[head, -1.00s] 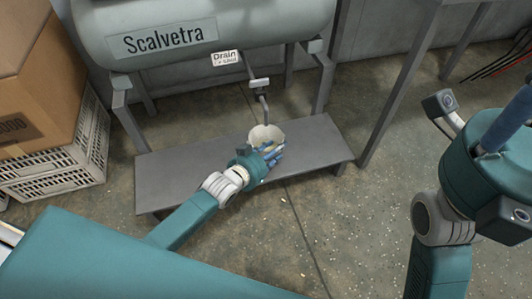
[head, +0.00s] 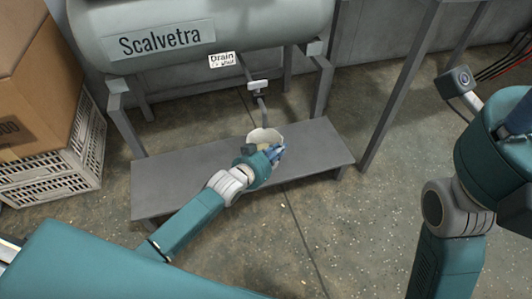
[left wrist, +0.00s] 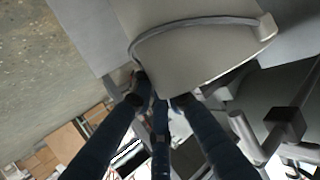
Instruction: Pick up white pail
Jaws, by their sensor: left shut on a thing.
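The white pail (head: 265,134) is at the bench under the tank's drain pipe; I cannot tell whether it touches the bench. My left gripper (head: 274,153) is at its near side, shut on it, and hides its lower part. In the left wrist view the pail (left wrist: 190,62) fills the upper middle, with its grey wire handle lying across it. The dark fingers (left wrist: 160,100) reach to its edge. Part of my right wrist and a blue finger part (head: 520,118) show at the right edge; the fingertips are out of frame.
The drain pipe (head: 261,103) hangs close over the pail. A grey post (head: 400,85) stands right of the bench. A white crate (head: 55,178) and cardboard box (head: 35,85) are at left. The front floor is clear.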

